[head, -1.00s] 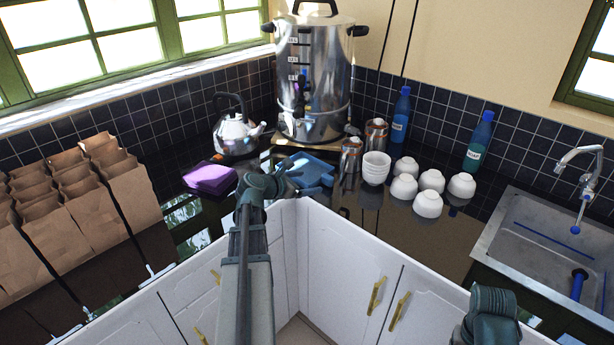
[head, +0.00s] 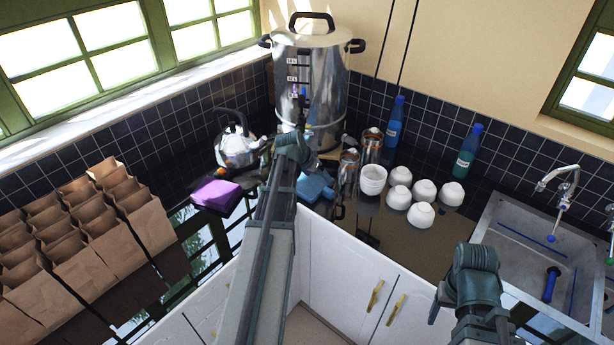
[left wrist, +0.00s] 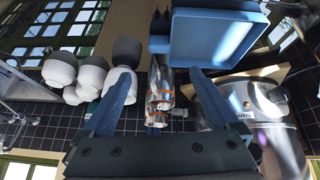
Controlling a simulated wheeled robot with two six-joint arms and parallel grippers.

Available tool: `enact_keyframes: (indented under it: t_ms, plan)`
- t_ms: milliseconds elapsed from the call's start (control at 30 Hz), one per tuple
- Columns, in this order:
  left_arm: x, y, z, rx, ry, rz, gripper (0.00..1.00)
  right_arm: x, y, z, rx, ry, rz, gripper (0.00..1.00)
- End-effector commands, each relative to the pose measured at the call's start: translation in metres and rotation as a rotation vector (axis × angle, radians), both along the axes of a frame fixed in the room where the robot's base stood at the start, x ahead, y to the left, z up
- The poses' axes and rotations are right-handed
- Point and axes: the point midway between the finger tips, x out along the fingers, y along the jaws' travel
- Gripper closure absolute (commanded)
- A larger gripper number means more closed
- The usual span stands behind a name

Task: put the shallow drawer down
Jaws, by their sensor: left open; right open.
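A blue, flat, square piece that looks like the shallow drawer (head: 316,187) rests on the dark counter in front of the metal urn. In the left wrist view the drawer (left wrist: 215,42) is at the top, beyond the fingers. My left gripper (head: 290,150) is above the counter beside the drawer, in front of the urn. Its two blue fingers (left wrist: 158,82) are apart with nothing held between them. My left arm hides part of the counter near the drawer. My right gripper (head: 472,300) is at the lower right, away from the drawer; its fingers are hard to make out.
The urn (head: 312,90) and a kettle (head: 238,145) stand behind. Paper bags (head: 95,230) fill the left counter.

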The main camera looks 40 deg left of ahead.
Motion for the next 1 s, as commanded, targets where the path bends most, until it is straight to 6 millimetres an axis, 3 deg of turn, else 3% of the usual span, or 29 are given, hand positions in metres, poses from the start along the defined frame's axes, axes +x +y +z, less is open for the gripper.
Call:
enact_keyframes:
  t_ms: [167,433,1000]
  plan:
    - [0.001,-0.002,0.004,0.069,0.016,-0.095,0.06,0.000,0.000,0.007,0.000,0.000,0.000,0.33]
    - [0.004,-0.002,-0.004,0.070,0.016,-0.100,0.06,0.000,0.000,-0.001,0.000,0.000,0.000,0.33]
    - [0.042,-0.005,-0.072,0.069,0.016,-0.098,0.06,0.000,0.000,-0.069,0.000,0.000,-0.002,0.33]
